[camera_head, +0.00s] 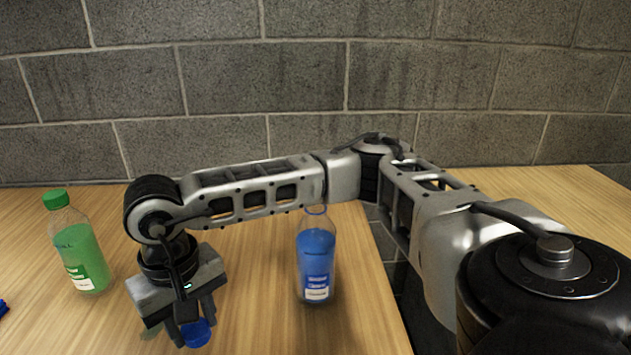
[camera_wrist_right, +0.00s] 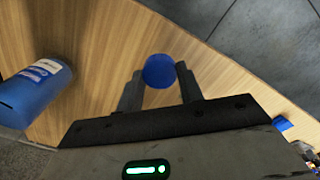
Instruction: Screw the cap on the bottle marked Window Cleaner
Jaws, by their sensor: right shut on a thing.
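A clear bottle of blue liquid (camera_head: 316,255) stands upright and uncapped on the table, right of my right gripper. Its label seems to read Window Cleaner, but the print is small. The bottle also shows at the left of the right wrist view (camera_wrist_right: 30,98). My right gripper (camera_head: 192,322) points down, left of the bottle and apart from it. It is shut on a round blue cap (camera_head: 196,334), which sits between the fingertips in the right wrist view (camera_wrist_right: 158,70). My left gripper is not in view.
A bottle of green liquid with a green cap (camera_head: 80,245) stands at the left of the wooden table (camera_head: 262,325). Part of a blue object (camera_head: 3,307) shows at the left edge. A gap lies right of the blue bottle, with another wooden surface (camera_head: 560,195) beyond. A block wall stands behind.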

